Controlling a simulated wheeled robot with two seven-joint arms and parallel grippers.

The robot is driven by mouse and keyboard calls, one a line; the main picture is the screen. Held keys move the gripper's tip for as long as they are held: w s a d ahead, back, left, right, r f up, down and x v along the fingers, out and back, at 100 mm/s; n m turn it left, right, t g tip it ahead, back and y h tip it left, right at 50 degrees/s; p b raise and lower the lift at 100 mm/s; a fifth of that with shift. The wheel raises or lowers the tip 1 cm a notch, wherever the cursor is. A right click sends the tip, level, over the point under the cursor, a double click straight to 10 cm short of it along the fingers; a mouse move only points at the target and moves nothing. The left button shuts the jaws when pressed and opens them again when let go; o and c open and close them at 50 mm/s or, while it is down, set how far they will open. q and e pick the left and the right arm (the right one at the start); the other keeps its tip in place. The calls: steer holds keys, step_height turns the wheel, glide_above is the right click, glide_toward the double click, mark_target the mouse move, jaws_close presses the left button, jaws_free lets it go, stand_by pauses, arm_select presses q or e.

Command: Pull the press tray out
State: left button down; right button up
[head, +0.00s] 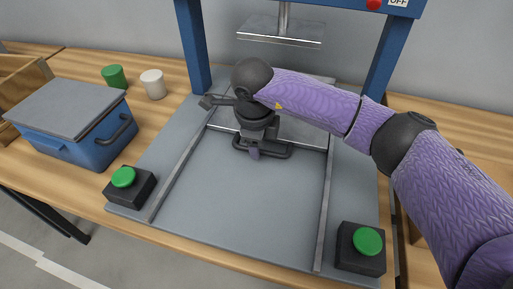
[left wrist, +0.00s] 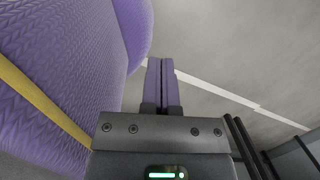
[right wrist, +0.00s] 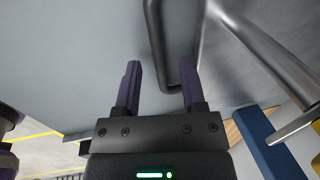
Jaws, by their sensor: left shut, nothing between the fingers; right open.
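The press tray (head: 305,132) is a grey plate lying between two rails under the press, with a dark bar handle (head: 283,153) on its front edge. My right gripper (head: 254,153) is at that handle, pointing down, and hides part of it. In the right wrist view my right gripper (right wrist: 160,84) is open, and the looped handle (right wrist: 157,40) shows near and between its fingers; I cannot tell whether they touch. My left gripper (left wrist: 163,66) shows only in the left wrist view, its fingers shut together and empty, away from the tray over the floor.
The blue press frame (head: 195,45) and its raised plate (head: 280,31) stand behind. Rails (head: 180,172) run forward over clear grey base. Green button boxes (head: 130,185) (head: 362,248) stand at the front corners. A blue lidded box (head: 85,145), green cup (head: 114,77) and white cup (head: 153,84) are left.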

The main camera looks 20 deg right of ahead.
steer(key=shift+f, duration=0.65)
jaws_close()
stand_by(0.4)
stand_by(0.5)
